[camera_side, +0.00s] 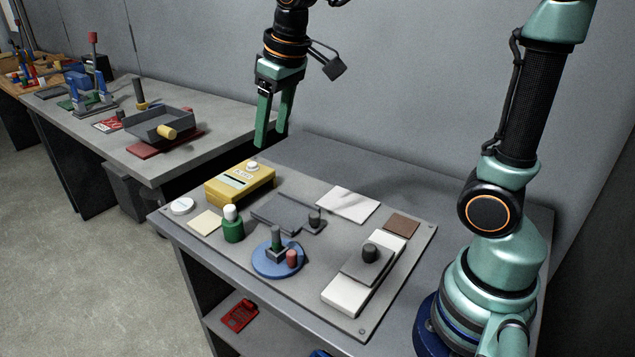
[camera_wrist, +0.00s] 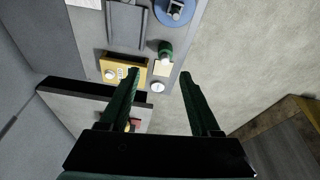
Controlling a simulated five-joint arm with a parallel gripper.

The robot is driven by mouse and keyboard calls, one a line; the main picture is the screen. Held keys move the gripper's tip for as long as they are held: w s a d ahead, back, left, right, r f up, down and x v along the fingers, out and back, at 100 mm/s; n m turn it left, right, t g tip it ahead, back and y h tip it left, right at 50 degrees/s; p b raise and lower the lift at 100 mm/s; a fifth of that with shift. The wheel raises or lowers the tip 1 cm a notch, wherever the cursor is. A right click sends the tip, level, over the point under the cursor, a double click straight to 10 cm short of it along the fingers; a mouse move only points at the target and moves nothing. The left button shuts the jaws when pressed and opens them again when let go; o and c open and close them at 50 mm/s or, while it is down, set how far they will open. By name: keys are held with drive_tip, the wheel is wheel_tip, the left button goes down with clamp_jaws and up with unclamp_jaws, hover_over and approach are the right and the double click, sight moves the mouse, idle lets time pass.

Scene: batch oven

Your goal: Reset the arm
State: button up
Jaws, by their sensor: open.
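My gripper (camera_side: 266,142) hangs in the air above the far edge of the work table, pointing down, with its green fingers apart and nothing between them. In the wrist view the two dark green fingers of my gripper (camera_wrist: 160,73) stand wide apart, with the table well below. A yellow box with a white knob (camera_side: 239,183) is the nearest thing below my gripper in the side view; it also shows in the wrist view (camera_wrist: 122,73). My gripper touches nothing.
On the board (camera_side: 362,327) are a green bottle (camera_side: 233,231), a blue round plate (camera_side: 260,268) with small blocks, a grey slab (camera_side: 279,213), and a white block (camera_side: 347,294) under a grey knobbed piece (camera_side: 368,262). A second table (camera_side: 210,169) bears a grey tray (camera_side: 163,126).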

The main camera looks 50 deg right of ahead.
drive_tip(key=s+d+f+m+t, duration=0.1)
drive_tip(key=s+f+t, duration=0.1)
drive_tip(key=s, duration=0.9)
drive_tip(key=shift+d+f, duration=0.25)
drive_tip(key=shift+f, duration=0.25)
